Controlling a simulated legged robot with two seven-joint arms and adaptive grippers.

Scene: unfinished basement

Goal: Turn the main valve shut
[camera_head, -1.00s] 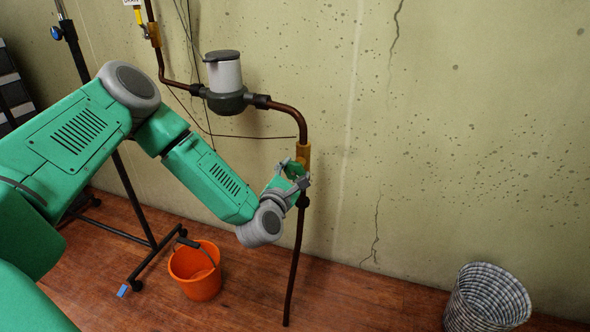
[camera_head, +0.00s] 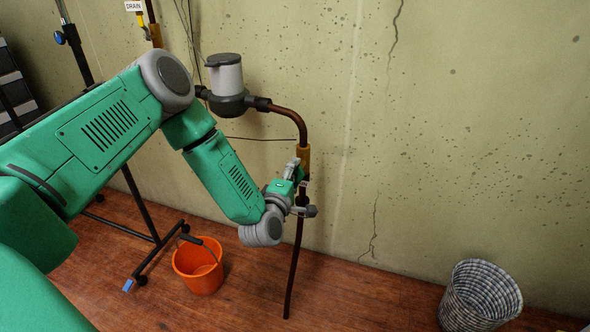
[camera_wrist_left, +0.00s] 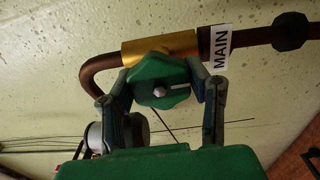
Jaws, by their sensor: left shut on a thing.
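The main valve has a brass body (camera_wrist_left: 160,47) on the brown pipe (camera_head: 288,112), with a green lobed handle (camera_wrist_left: 160,82) in front. A white "MAIN" label (camera_wrist_left: 221,46) is on the pipe beside the brass body. My left gripper (camera_head: 299,187) is at the valve, just below the brass body (camera_head: 303,156) in the head view. In the left wrist view its two fingers (camera_wrist_left: 160,90) are shut on the handle from both sides. A pale line on the handle points toward the right finger. My right gripper is not in view.
A grey meter (camera_head: 227,82) sits on the pipe above my left forearm. A "DRAIN" tag (camera_head: 134,6) hangs by a yellow-handled valve (camera_head: 141,20). An orange bucket (camera_head: 198,268) and a black stand (camera_head: 140,215) are left. A woven basket (camera_head: 480,298) is right, with free floor between.

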